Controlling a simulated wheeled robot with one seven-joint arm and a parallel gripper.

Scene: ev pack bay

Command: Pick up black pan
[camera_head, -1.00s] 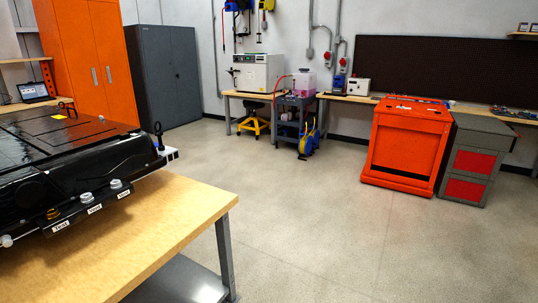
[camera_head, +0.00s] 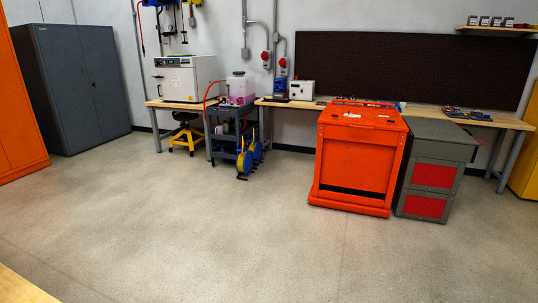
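I do not see a black pan that I can make out in the head camera view. Small items lie on top of the orange cabinet (camera_head: 355,160) and on the wooden wall bench (camera_head: 500,121), but they are too small to tell apart. My gripper is not in view.
A grey cabinet (camera_head: 428,172) stands right of the orange one. A dark cart (camera_head: 225,130) holds a clear jug (camera_head: 240,88). A yellow stool (camera_head: 186,137) and blue-yellow reel (camera_head: 246,160) stand nearby. Grey lockers (camera_head: 75,85) are at left. The floor (camera_head: 200,230) ahead is open.

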